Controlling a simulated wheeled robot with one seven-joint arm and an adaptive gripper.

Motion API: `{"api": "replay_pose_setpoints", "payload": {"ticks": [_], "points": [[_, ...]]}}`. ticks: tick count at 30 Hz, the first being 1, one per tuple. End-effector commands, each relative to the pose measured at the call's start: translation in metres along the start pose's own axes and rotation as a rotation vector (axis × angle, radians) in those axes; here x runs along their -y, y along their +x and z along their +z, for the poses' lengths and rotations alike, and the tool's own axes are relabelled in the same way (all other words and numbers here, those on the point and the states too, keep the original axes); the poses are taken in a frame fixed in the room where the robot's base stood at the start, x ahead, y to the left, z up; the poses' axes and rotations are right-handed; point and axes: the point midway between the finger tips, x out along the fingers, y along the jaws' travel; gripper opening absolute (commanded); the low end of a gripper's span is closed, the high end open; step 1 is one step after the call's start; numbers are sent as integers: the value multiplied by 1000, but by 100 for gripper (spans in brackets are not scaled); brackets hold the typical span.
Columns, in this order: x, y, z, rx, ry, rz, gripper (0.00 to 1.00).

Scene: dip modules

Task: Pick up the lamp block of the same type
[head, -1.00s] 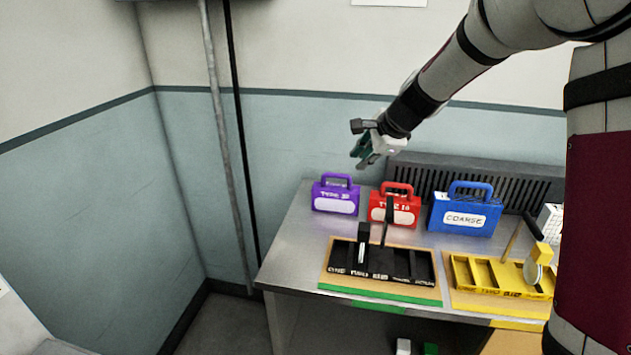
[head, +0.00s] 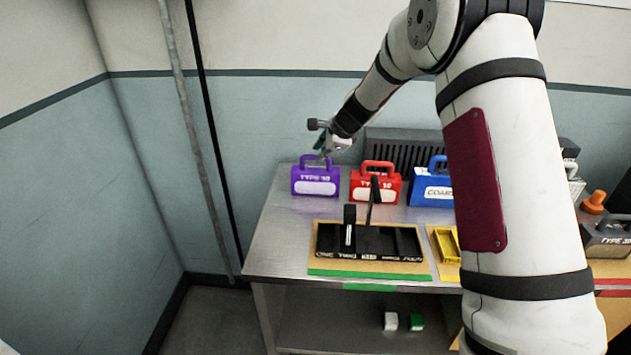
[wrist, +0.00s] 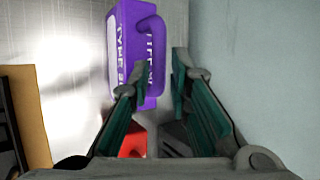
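A purple case (head: 315,182) with a top handle and a label that seems to read TYPE 30 stands at the back left of the metal table. It also shows in the wrist view (wrist: 124,45). A red case (head: 375,188), apparently TYPE 10, stands to its right, then a blue case (head: 430,192) marked COARSE, partly hidden by my arm. A dark grey case (head: 608,240) with a TYPE label stands at far right. I cannot tell which is called a lamp block. My gripper (head: 322,150) is open just above the purple case, its handle appearing between the fingers (wrist: 154,85).
A black compartment tray (head: 395,243) with upright black pieces sits on a green-edged board in front. A yellow tray (head: 446,245) is mostly hidden behind my arm. A dark slatted unit (head: 400,148) stands behind the cases. The left table end (head: 275,235) is clear.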

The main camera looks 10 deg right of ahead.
Motion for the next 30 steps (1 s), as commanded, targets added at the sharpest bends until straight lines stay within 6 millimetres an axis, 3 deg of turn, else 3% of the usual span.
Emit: {"api": "replay_pose_setpoints", "payload": {"ticks": [12, 20, 23, 30], "points": [[-1, 48, 1, 0, -1, 1, 18], [-1, 50, 1, 0, -1, 1, 18], [-1, 50, 1, 0, -1, 1, 0], [0, 49, 1, 0, -2, -1, 0]]}}
